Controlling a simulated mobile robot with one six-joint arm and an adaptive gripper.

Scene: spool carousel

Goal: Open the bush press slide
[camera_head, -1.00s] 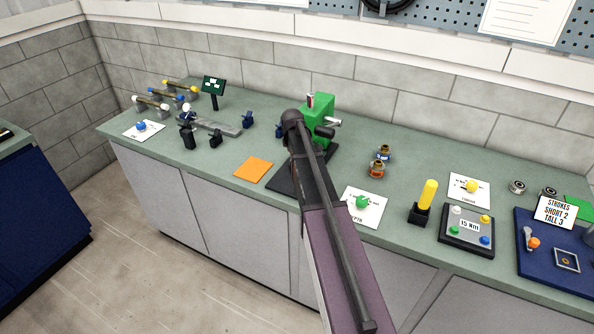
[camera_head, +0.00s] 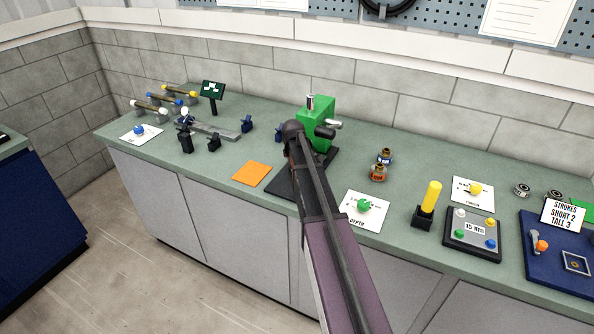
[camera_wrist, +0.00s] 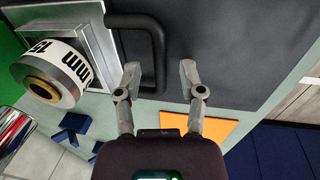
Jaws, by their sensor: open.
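The green bush press (camera_head: 319,112) stands on a black base plate (camera_head: 281,187) at mid-bench in the head view. In the wrist view a silver square block (camera_wrist: 97,22) carries a white-and-gold bush (camera_wrist: 52,78) marked in mm. A black bar handle (camera_wrist: 157,45) stands beside the block, on the dark plate. My gripper (camera_wrist: 159,72) is open. Its fingertips appear to straddle the handle's long bar, left finger on the loop side and right finger outside; I cannot tell their depth or contact. My arm hides the gripper and slide in the head view.
An orange square (camera_head: 252,173) lies left of the base plate. Two small bottles (camera_head: 379,172), a DEPTH card (camera_head: 368,224) and a yellow cylinder (camera_head: 430,195) are to the right. Bench in front of the wall right of the press is mostly clear.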

